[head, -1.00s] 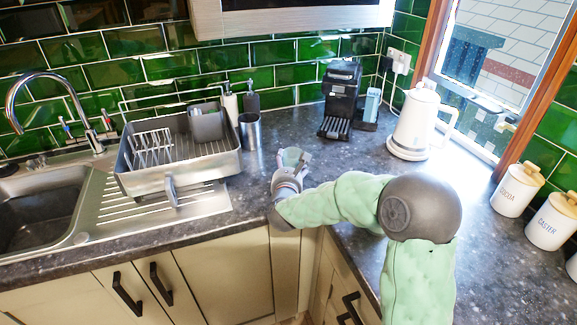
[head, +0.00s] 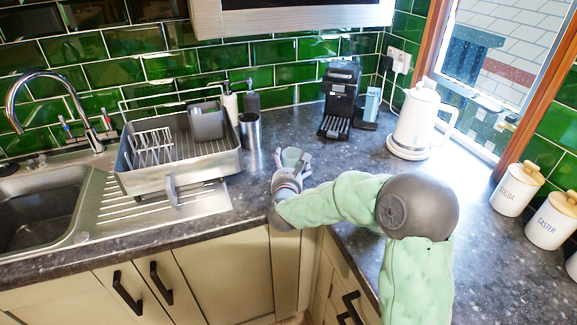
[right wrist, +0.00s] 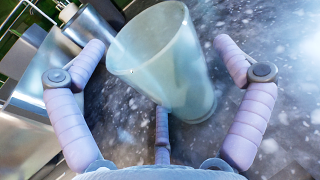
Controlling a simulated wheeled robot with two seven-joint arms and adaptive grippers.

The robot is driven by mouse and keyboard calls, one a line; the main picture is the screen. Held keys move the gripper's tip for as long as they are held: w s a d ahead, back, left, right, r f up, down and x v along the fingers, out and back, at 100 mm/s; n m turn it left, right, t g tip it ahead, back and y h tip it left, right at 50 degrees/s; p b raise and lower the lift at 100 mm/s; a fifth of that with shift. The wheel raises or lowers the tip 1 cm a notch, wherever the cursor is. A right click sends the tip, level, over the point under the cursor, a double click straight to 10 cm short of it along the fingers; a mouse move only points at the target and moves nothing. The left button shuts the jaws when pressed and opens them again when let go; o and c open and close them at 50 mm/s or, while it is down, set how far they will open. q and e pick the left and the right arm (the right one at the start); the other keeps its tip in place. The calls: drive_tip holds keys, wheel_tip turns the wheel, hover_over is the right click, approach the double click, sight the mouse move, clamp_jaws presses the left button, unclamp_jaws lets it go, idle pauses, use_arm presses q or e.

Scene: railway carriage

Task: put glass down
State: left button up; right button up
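The pale green translucent glass (head: 291,156) is on the dark worktop, right of the dish rack, partly hidden behind my right gripper (head: 290,170). In the right wrist view the glass (right wrist: 165,62) sits between the spread fingers of my right gripper (right wrist: 160,50). Its wide rim is towards the upper left and its base appears to rest on the speckled worktop. The fingers are open, with gaps visible between the side fingers and the glass. My left gripper is not in view.
A metal dish rack (head: 180,184) stands left on the drainer beside the sink (head: 40,210). A steel cup (head: 250,131) stands beside it. A coffee machine (head: 338,100), white kettle (head: 410,125) and canisters (head: 517,190) stand further right. Worktop between them is clear.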

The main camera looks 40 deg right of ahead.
drive_tip(key=shift+a, duration=0.1)
drive_tip(key=v, duration=1.2)
clamp_jaws()
idle(0.5)
idle(0.6)
idle(0.5)
